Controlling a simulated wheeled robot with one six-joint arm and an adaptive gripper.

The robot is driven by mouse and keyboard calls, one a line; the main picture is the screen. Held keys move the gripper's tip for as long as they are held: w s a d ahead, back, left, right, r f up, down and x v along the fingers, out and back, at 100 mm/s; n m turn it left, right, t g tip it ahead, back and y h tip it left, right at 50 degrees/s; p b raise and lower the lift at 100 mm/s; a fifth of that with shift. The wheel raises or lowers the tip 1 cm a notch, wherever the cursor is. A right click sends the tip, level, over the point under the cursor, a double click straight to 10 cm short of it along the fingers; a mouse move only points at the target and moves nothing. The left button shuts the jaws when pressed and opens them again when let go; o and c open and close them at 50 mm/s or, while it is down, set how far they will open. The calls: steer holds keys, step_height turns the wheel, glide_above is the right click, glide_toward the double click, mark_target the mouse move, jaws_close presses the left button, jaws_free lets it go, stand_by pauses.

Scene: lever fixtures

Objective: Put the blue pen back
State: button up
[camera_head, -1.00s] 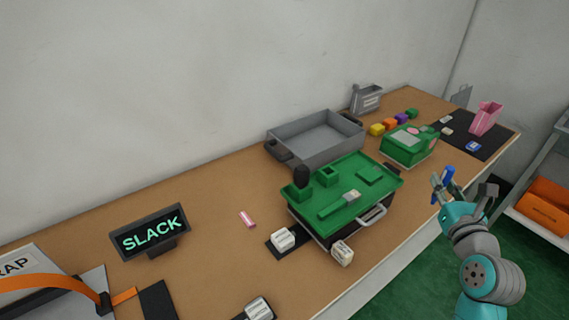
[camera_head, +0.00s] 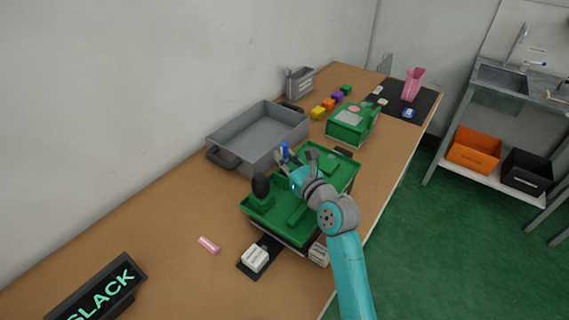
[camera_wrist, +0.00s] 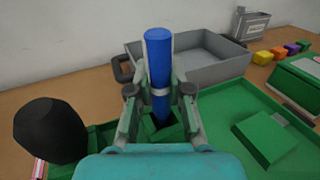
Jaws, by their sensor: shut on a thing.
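The blue pen (camera_wrist: 158,62) stands upright between the fingers of my gripper (camera_wrist: 160,95) in the wrist view. My gripper is shut on it. Below the pen's lower end is a small green square holder (camera_wrist: 150,135) with a dark opening; whether the tip is inside or just above it I cannot tell. In the head view the pen (camera_head: 284,150) and my gripper (camera_head: 287,160) are over the back of the green tray (camera_head: 335,161). My arm hides part of the tray.
A grey bin (camera_head: 258,138) stands just behind the tray. A black rounded knob (camera_head: 261,186) rises at the tray's left. A pink piece (camera_head: 209,244) and a white labelled block (camera_head: 254,258) lie at the front left. A green box (camera_head: 352,125) and coloured cubes (camera_head: 330,103) are beyond.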

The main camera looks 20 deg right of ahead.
steer(key=shift+d+f, duration=0.1)
steer(key=shift+f, duration=1.1)
steer(key=shift+f, duration=0.1)
steer(key=o, duration=0.8)
steer(key=v, duration=1.2)
steer(key=shift+d, duration=0.1)
